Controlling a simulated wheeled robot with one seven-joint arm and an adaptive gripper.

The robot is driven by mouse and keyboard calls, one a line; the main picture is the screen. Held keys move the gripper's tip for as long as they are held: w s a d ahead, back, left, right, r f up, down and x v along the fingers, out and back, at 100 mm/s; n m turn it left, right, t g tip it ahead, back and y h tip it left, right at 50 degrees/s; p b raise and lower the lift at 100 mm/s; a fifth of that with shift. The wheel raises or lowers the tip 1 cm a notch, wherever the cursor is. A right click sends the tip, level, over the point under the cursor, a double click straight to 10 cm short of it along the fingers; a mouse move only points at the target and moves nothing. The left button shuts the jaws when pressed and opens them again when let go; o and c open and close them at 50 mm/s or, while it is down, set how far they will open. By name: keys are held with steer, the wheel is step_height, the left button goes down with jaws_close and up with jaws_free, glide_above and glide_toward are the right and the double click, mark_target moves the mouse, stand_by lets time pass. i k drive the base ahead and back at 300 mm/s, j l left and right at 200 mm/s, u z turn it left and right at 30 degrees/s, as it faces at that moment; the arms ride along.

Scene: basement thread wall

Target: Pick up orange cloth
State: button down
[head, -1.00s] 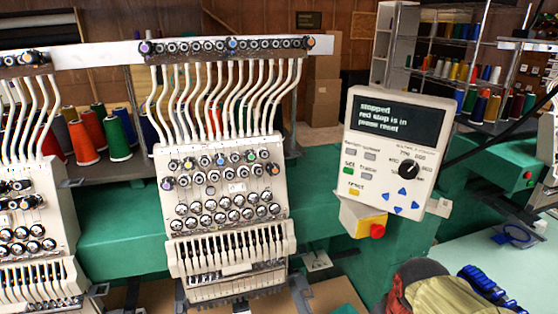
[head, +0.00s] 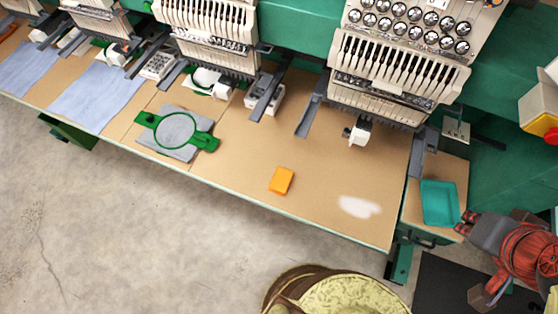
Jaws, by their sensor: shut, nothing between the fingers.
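The orange cloth (head: 281,180) is a small, thick, folded rectangle. It lies flat on the tan work table (head: 235,150), nearer the front edge, with bare table around it. Nothing touches it. I cannot make out my gripper's fingers in the head view. Part of what looks like my own arm, grey and red, shows at the lower right, well to the right of the cloth and apart from it.
A green hoop with grey fabric (head: 178,130) lies left of the cloth. Embroidery heads (head: 395,65) with grey brackets overhang the table's back. A teal tray (head: 440,203) sits at the right. Light blue cloths (head: 97,92) lie far left.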

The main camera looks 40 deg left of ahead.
mark_target(280, 184)
steer(key=j+u, duration=0.1)
steer(key=u, duration=0.4)
steer(key=k+j+u, duration=0.1)
steer(key=u, duration=0.35)
steer(key=j+u, duration=0.25)
steer(key=u, duration=0.25)
